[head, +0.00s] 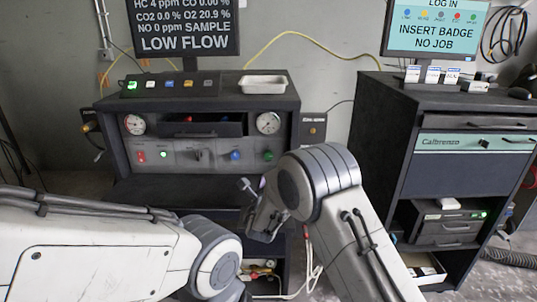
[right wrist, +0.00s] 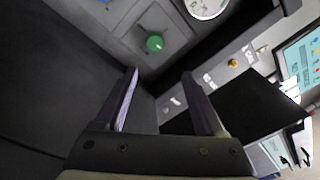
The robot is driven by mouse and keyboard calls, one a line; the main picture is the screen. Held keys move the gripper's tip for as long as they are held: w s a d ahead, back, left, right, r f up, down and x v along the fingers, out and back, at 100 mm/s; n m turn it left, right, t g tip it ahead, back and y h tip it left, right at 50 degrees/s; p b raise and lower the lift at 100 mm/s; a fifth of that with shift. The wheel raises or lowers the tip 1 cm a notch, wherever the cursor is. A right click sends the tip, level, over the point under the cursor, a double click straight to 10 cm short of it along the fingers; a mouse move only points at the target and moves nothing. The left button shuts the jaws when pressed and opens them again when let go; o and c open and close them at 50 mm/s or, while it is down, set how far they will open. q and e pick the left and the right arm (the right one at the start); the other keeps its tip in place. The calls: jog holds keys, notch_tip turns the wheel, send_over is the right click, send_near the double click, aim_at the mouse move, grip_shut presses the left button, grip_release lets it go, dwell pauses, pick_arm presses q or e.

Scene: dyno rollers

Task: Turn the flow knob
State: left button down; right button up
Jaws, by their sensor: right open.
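The black analyser bench (head: 150,180) has a front panel with a red switch (head: 141,156), a green button (head: 163,154), a grey knob (head: 198,155), a blue knob (head: 235,155) and a green knob (head: 267,155). The labels are too small to read, so I cannot tell which is the flow knob. My right gripper (head: 249,205) is in front of the bench, below the panel. In the right wrist view my right gripper (right wrist: 160,75) is open and empty, with the green knob (right wrist: 155,43) beyond its fingertips, apart from them. My left arm shows, but its gripper is hidden.
The screen (head: 184,28) above the bench reads LOW FLOW. Gauges (head: 268,123) flank an open drawer (head: 205,128). A dark cabinet (head: 390,135) with a badge screen (head: 436,28) stands to the right.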

aim_at(269, 157)
jog(key=shift+w+a+n+y, duration=0.15)
jog(key=shift+a+n+y, duration=0.15)
jog(key=shift+a+n, duration=0.15)
jog(key=shift+w+a, duration=0.15)
jog(key=shift+w, duration=0.15)
jog(key=w, duration=0.6)
jog(key=w+p, duration=0.1)
jog(key=w, duration=0.2)
jog(key=shift+w+d, duration=0.3)
jog(key=shift+w, duration=0.1)
grip_shut()
